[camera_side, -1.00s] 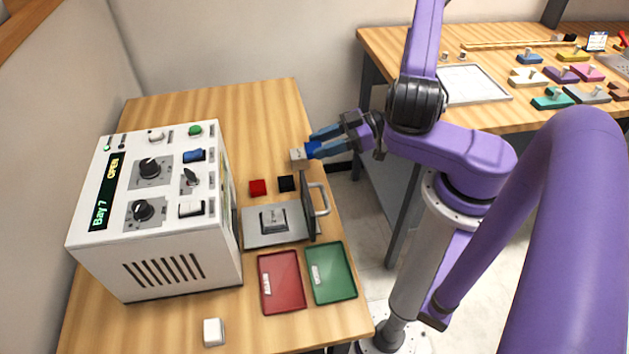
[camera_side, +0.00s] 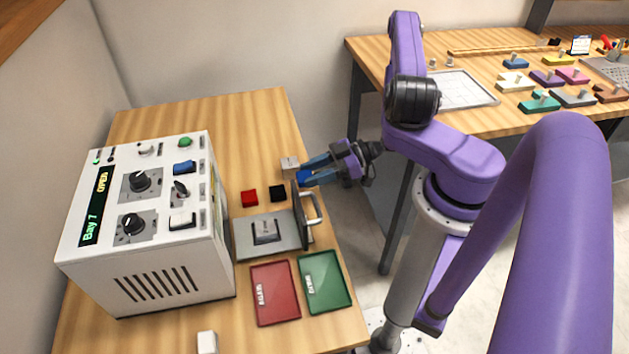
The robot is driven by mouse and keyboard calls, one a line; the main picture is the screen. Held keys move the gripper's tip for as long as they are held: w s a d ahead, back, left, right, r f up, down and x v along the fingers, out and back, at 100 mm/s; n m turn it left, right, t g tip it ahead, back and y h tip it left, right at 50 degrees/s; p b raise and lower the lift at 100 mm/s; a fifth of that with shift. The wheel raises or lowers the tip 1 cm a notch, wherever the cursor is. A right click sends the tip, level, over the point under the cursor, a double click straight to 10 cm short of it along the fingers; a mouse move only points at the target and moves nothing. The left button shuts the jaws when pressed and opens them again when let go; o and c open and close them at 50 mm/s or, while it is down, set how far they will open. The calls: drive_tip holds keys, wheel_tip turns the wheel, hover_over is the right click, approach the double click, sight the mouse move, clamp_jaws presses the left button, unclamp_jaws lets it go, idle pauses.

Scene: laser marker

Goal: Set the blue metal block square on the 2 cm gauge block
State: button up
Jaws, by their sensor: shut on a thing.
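My gripper (camera_side: 309,170) is shut on the blue metal block (camera_side: 304,177), at the right edge of the wooden table. The fingers cover part of the block. A small pale grey block (camera_side: 289,165), probably the 2 cm gauge block, stands just left of and slightly behind the blue block in the picture. The blue block looks beside it rather than on top. I cannot tell whether they touch, or how high the blue block is held.
A red block (camera_side: 249,198) and a black block (camera_side: 278,193) lie nearby. A metal plate (camera_side: 243,240) with an upright handled door (camera_side: 308,214) is in front. Red (camera_side: 275,292) and green (camera_side: 325,282) trays lie nearer. The marker box (camera_side: 150,230) stands left. Table behind is clear.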

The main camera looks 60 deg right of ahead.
sight(315, 189)
drive_tip(key=shift+f, duration=1.6)
drive_tip(key=shift+f, duration=0.1)
drive_tip(key=o, duration=1.1)
drive_tip(key=v, duration=1.5)
drive_tip(key=shift+s+d+f, duration=0.3)
drive_tip(key=shift+s, duration=0.05)
drive_tip(key=shift+o, duration=0.4)
drive_tip(key=shift+v, duration=0.8)
